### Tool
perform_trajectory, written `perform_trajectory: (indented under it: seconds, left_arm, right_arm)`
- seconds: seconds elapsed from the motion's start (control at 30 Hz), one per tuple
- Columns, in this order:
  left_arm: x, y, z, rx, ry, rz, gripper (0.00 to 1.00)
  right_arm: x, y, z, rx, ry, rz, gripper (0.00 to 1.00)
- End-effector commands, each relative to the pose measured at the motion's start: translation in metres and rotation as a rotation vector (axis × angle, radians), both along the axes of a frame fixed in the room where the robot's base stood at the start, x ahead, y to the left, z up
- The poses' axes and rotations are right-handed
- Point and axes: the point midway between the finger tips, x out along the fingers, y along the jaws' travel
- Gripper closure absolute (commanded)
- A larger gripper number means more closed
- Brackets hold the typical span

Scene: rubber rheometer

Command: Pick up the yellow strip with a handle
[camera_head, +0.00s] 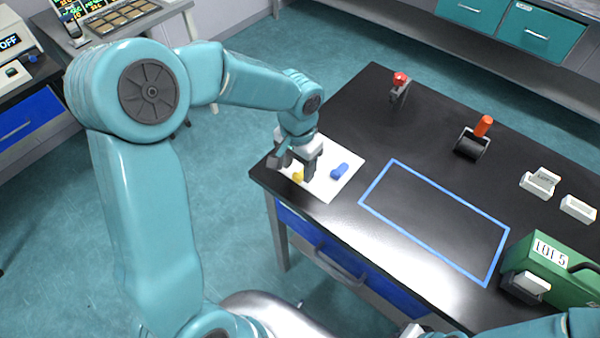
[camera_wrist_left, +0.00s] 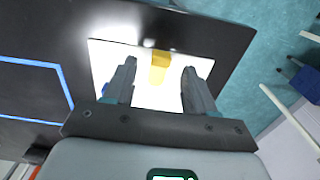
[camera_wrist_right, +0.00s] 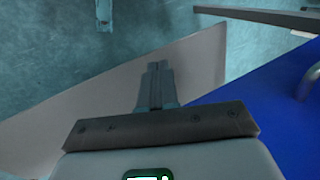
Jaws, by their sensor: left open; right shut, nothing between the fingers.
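The yellow strip (camera_head: 298,176) lies on a white sheet (camera_head: 325,190) at the left corner of the black table, mostly hidden by my left gripper in the head view. My left gripper (camera_head: 300,171) is over the sheet with its fingers pointing down. In the left wrist view the yellow strip (camera_wrist_left: 160,66) shows between the two open fingers (camera_wrist_left: 158,85), apart from both. My right gripper (camera_wrist_right: 155,75) is shut and empty, away from the sheet, near a pale panel and a blue drawer front. The right gripper is not clearly visible in the head view.
A blue piece (camera_head: 340,171) lies on the sheet right of the strip. A blue-outlined rectangle (camera_head: 435,220) on the table is empty. A red-topped tool (camera_head: 399,85), a roller with orange handle (camera_head: 472,142), white blocks (camera_head: 540,182) and a green LOT 5 box (camera_head: 550,270) stand farther off.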

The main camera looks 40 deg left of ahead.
Motion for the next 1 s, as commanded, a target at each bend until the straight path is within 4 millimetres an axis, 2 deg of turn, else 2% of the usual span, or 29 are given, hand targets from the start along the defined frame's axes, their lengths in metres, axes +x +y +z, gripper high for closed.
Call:
perform_trajectory:
  seconds: [0.13, 0.37, 0.4, 0.57, 0.87, 1.0]
  left_arm:
    - [0.001, 0.0, -0.018, 0.0, 0.002, 0.0, 0.45]
    - [0.002, 0.0, -0.021, 0.0, -0.001, 0.0, 0.45]
    - [0.002, 0.0, -0.021, 0.0, -0.001, 0.0, 0.48]
    - [0.002, 0.0, -0.021, 0.0, -0.001, 0.0, 1.0]
    - [0.002, 0.0, -0.02, 0.0, -0.001, 0.0, 1.0]
    - [0.002, 0.0, -0.013, 0.001, -0.002, 0.0, 1.0]
  right_arm:
    - [0.0, 0.0, 0.002, 0.0, 0.0, 0.0, 1.0]
    - [0.0, 0.0, 0.001, 0.0, 0.0, 0.0, 1.0]
    - [0.0, 0.0, 0.001, 0.0, 0.0, 0.0, 1.0]
    - [0.0, 0.0, 0.001, 0.0, 0.0, 0.0, 1.0]
    - [0.0, 0.0, 0.001, 0.0, 0.0, 0.0, 1.0]
    - [0.0, 0.0, 0.001, 0.0, 0.0, 0.0, 1.0]
